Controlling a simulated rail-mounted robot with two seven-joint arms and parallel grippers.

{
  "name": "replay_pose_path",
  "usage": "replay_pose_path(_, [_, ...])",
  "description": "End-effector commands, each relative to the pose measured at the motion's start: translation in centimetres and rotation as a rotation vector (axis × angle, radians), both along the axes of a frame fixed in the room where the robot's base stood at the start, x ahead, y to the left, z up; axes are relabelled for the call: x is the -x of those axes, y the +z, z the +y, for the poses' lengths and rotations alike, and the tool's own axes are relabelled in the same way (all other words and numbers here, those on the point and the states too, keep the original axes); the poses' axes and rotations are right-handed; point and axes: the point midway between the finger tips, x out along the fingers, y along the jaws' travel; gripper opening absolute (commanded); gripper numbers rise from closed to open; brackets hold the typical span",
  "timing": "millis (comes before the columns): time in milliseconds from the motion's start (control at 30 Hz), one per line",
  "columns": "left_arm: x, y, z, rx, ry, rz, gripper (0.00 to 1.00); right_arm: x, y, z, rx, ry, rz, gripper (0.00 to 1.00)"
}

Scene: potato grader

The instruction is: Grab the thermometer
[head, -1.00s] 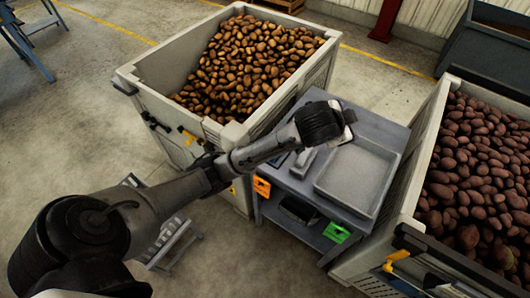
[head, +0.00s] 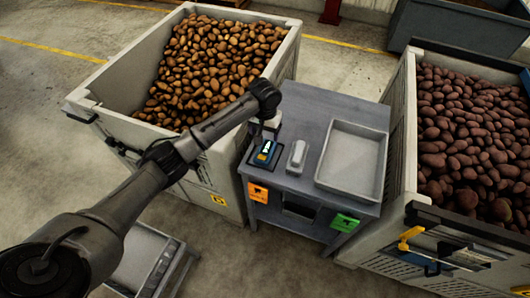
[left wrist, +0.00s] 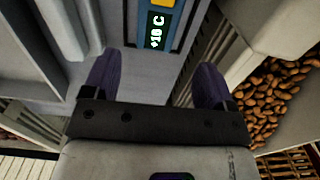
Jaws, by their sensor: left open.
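The thermometer (head: 264,152), a blue handheld device with a lit display, lies on the left part of the grey table (head: 310,103). In the left wrist view the thermometer (left wrist: 158,30) shows its screen reading "+10 C" and a yellow part above. My left gripper (head: 267,132) is over the table just behind the thermometer in the head view. In the left wrist view my left gripper (left wrist: 157,68) has its two dark fingers apart, with nothing between them and the thermometer ahead of the gap. My right gripper is not in view.
A light grey object (head: 297,157) lies close right of the thermometer. A shallow grey tray (head: 384,165) fills the table's right part. Tall potato crates stand left (head: 120,122) and right (head: 402,130) of the table. Orange (head: 258,193) and green (head: 345,222) tags hang on its front.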

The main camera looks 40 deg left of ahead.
Motion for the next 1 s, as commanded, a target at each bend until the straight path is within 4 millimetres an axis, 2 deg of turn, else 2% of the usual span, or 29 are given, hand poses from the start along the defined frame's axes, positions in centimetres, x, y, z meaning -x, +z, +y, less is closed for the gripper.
replay_pose_path(33, [0.1,-1.2,0.0,-0.001,0.000,0.003,0.79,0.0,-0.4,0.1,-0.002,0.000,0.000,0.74])
replay_pose_path(100, [0.0,-2.4,0.0,0.000,0.000,0.002,0.79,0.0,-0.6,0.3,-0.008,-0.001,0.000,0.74])
replay_pose_path(300, [0.0,-5.2,-0.1,0.000,-0.003,0.000,0.79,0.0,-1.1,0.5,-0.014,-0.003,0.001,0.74])
replay_pose_path(667, [-0.1,-6.8,-0.1,0.000,-0.003,-0.001,0.79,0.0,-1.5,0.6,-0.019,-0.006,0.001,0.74])
replay_pose_path(1000, [-0.4,-10.8,-0.3,-0.001,-0.002,0.000,0.79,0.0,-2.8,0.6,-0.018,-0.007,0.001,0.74])
